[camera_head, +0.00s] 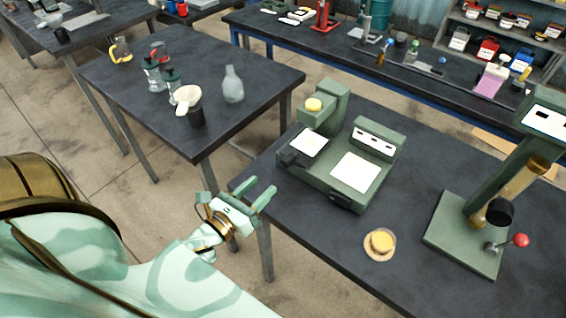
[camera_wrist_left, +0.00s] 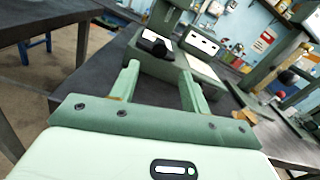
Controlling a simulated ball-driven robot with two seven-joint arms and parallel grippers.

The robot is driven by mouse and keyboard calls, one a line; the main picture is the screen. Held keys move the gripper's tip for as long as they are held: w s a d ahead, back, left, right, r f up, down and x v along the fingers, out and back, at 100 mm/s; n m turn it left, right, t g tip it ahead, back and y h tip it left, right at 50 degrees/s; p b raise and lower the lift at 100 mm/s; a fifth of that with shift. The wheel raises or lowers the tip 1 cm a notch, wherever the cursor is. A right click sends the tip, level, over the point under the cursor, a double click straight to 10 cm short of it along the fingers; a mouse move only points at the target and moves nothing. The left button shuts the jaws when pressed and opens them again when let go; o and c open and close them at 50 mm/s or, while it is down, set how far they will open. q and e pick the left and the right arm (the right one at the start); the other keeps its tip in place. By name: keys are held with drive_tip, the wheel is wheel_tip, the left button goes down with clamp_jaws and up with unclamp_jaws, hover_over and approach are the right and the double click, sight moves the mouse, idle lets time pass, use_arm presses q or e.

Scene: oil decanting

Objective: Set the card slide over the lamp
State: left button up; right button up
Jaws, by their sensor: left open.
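The black handle also shows in the left wrist view (camera_wrist_left: 157,46). A larger white panel (camera_head: 356,172) lies to the right; I cannot tell which part is the lamp. My left gripper (camera_head: 264,188) is open and empty, left of the device and apart from it. In the left wrist view its fingers (camera_wrist_left: 160,68) point toward the black handle. My right gripper is out of view.
A round tan dish with a yellow piece (camera_head: 380,243) sits in front of the device. A green press-like stand (camera_head: 468,230) with a red-knobbed lever stands at the right. Another table (camera_head: 260,75) behind holds glassware. The table between dish and device is clear.

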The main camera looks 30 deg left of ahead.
sight(284, 165)
use_arm(q)
drive_tip(key=w, duration=1)
drive_tip(key=shift+d+p, duration=0.3)
drive_tip(key=shift+d, duration=0.1)
clamp_jaws()
